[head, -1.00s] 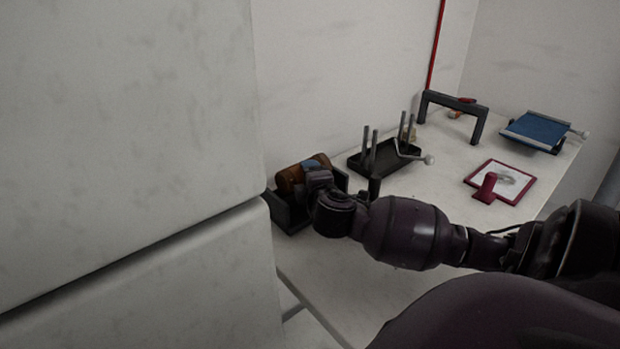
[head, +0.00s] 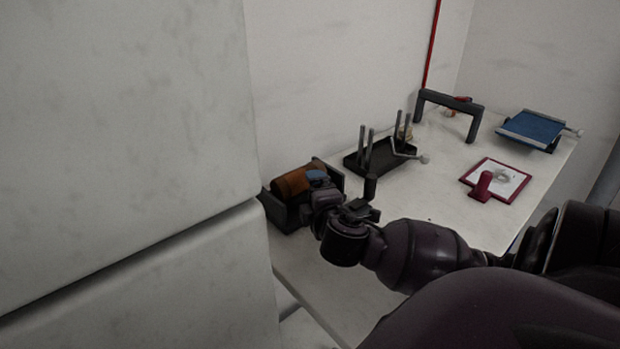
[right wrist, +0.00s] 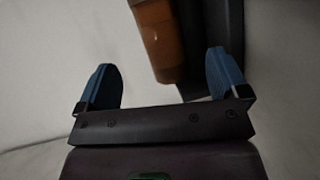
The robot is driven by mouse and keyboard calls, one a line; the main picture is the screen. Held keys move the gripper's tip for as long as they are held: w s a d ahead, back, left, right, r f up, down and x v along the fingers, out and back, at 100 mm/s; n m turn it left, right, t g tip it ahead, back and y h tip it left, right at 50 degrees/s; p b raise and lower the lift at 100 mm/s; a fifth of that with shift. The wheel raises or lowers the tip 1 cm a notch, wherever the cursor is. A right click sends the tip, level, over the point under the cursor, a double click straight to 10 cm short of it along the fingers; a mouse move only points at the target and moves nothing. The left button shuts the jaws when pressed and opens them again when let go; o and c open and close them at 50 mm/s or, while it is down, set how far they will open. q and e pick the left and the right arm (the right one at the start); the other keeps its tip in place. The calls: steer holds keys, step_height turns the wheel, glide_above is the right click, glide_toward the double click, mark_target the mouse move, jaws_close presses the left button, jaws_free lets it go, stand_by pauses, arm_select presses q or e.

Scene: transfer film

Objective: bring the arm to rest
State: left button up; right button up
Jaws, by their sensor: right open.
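My right arm comes in from the right in the head view, over the table. Its gripper (head: 318,178) is beside a brown-orange roll (head: 293,181), which lies in a dark cradle (head: 285,217) at the table's left end. In the right wrist view the two blue fingers of the right gripper (right wrist: 163,80) stand wide apart. The roll (right wrist: 158,38) shows beyond the fingertips, next to the dark cradle wall (right wrist: 212,25), and nothing is held between the fingers. My left gripper is not in view.
A large pale block (head: 120,120) fills the left side. On the table (head: 440,200) stand a black tray with upright posts (head: 372,158), a dark arch (head: 450,103), a red-framed board with a red handle (head: 505,173) and a blue-topped stand (head: 535,128).

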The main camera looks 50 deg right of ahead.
steer(key=v, duration=0.2)
steer(key=r+v, duration=0.1)
steer(key=shift+s+a, duration=0.15)
steer(key=shift+s, duration=0.1)
